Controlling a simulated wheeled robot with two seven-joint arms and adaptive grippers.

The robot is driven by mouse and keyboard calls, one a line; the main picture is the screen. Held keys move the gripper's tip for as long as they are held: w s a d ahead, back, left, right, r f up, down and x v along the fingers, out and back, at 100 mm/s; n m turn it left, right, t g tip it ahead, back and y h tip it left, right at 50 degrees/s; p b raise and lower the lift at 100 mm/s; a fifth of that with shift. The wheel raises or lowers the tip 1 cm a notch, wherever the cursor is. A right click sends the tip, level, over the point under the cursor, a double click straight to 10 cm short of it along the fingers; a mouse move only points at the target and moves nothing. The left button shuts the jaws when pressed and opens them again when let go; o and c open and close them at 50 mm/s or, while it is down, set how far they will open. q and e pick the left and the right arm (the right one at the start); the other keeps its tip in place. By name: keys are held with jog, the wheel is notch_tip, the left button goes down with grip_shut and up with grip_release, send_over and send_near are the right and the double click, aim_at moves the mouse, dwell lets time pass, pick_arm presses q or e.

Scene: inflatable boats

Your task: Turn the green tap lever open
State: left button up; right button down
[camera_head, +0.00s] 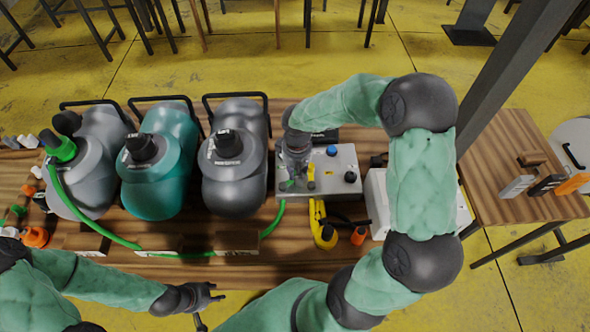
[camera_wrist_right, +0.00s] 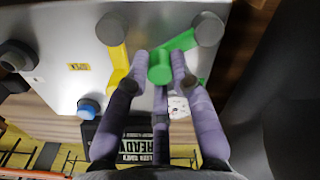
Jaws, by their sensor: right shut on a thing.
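The green tap lever (camera_wrist_right: 184,42) is on the top face of a grey metal box (camera_head: 340,160). In the right wrist view its round green end sits between my right gripper's fingertips (camera_wrist_right: 159,60). My right gripper (camera_head: 294,172) reaches down over the box's left part in the head view and is shut on the lever. In the head view the hand hides most of the lever. A yellow lever (camera_wrist_right: 118,66) lies beside it on the same face. My left gripper (camera_head: 205,296) is open and empty near the table's front edge.
Two grey tanks and a teal tank (camera_head: 160,172) stand left of the box on the wooden table. A green hose (camera_head: 96,228) runs from the left tank along the front. A yellow fitting (camera_head: 322,225) is in front of the box. A dark post (camera_head: 512,65) rises at the right.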

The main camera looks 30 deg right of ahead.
jog(key=shift+s+m, duration=0.2)
jog(key=shift+m, duration=0.1)
jog(key=c, duration=1.1)
grip_release()
notch_tip(320, 180, up, 12)
